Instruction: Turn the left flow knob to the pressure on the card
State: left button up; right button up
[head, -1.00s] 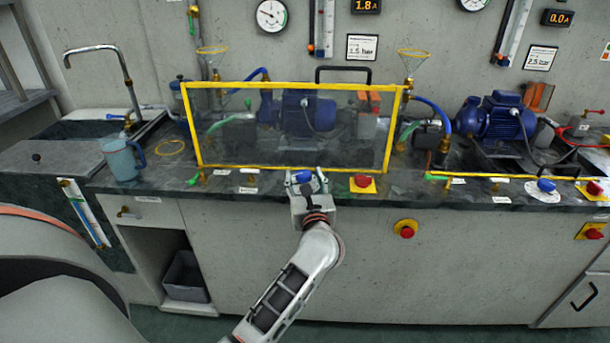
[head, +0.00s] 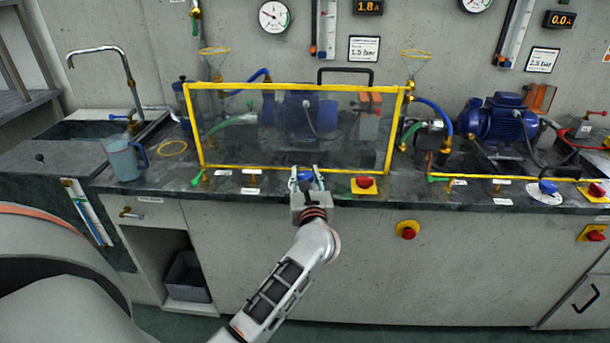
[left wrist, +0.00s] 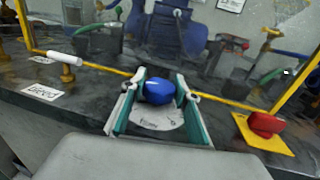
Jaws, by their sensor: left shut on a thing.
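The blue left flow knob (head: 305,176) sits on the counter's front edge, below the yellow-framed guard. In the left wrist view the knob (left wrist: 159,92) lies between the two fingers, above a white round dial plate (left wrist: 158,120). My left gripper (head: 306,178) is shut on the knob. The card (head: 364,49) above the guard reads 1.5 bar. The round gauge (head: 273,17) hangs on the wall to the card's left; its needle is too small to read exactly. My right gripper is not in view.
A yellow-framed clear guard (head: 290,169) stands just behind the knob. A red button on a yellow plate (head: 364,184) is close on the right. A white-handled valve (left wrist: 66,60) is on the left. A blue jug (head: 122,160) stands farther left.

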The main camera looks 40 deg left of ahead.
pick_arm(q)
jog(key=shift+r+m+t+h+p, duration=0.3)
jog(key=shift+m+t+h+p, duration=0.2)
jog(key=shift+h, duration=0.1)
jog(key=shift+m+h, duration=0.4)
jog(key=m+t+h+p, duration=0.1)
jog(key=h, duration=0.1)
jog(key=m+t+h+p, duration=0.1)
jog(key=m+h, duration=0.1)
jog(key=shift+f+t+h, duration=0.2)
jog(key=shift+t+h, duration=0.1)
jog(key=shift+m+h, duration=0.3)
jog(key=shift+h, duration=0.1)
jog(key=shift+f+h, duration=0.1)
jog(key=shift+h, duration=0.2)
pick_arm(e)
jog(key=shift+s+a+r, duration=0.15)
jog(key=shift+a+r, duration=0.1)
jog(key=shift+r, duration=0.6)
pick_arm(q)
jog(key=o, duration=1.2)
jog(key=shift+c, duration=0.2)
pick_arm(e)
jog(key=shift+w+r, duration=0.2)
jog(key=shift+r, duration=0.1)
